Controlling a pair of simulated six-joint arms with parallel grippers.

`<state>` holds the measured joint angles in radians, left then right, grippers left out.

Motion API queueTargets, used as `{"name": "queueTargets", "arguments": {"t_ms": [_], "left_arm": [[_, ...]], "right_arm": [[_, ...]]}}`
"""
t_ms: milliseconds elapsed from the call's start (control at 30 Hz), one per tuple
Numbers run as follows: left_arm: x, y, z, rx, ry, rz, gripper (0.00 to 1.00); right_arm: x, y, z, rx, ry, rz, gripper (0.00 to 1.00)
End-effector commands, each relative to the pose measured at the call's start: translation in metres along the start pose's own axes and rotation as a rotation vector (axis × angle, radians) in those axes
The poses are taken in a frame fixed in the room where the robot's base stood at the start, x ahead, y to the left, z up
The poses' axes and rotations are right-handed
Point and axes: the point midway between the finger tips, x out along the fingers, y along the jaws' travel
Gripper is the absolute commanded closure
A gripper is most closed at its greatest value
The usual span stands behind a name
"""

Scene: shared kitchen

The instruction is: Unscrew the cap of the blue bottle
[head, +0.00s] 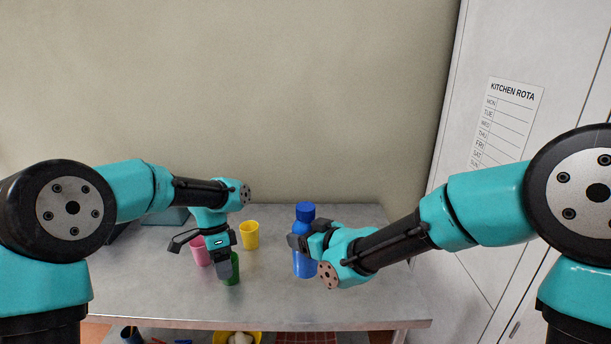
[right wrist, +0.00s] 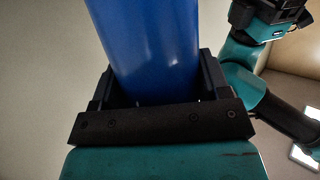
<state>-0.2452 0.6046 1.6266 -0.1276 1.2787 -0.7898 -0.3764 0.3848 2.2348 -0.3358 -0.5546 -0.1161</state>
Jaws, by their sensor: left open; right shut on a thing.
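The blue bottle (head: 304,265) stands upright on the grey counter, with its darker blue cap (head: 305,210) on top. My right gripper (head: 300,240) is shut on the bottle's side below the cap. In the right wrist view the blue bottle (right wrist: 148,50) sits between the fingers of the right gripper (right wrist: 150,92). My left gripper (head: 203,248) is open, to the left of the bottle near the cups, and apart from the bottle and its cap.
A pink cup (head: 201,252), a green cup (head: 232,270) and a yellow cup (head: 250,235) stand around my left gripper on the counter (head: 180,300). The counter's front middle is clear. Items lie on a shelf below, including a yellow bowl (head: 222,337).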

Motion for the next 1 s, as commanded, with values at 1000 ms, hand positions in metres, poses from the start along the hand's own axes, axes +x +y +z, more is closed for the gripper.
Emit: {"name": "queueTargets", "arguments": {"t_ms": [1000], "left_arm": [[-0.203, 0.155, -0.198, 0.873, -0.140, -0.329, 0.32]], "right_arm": [[0.000, 0.000, -0.001, 0.000, 0.002, 0.000, 0.97]]}}
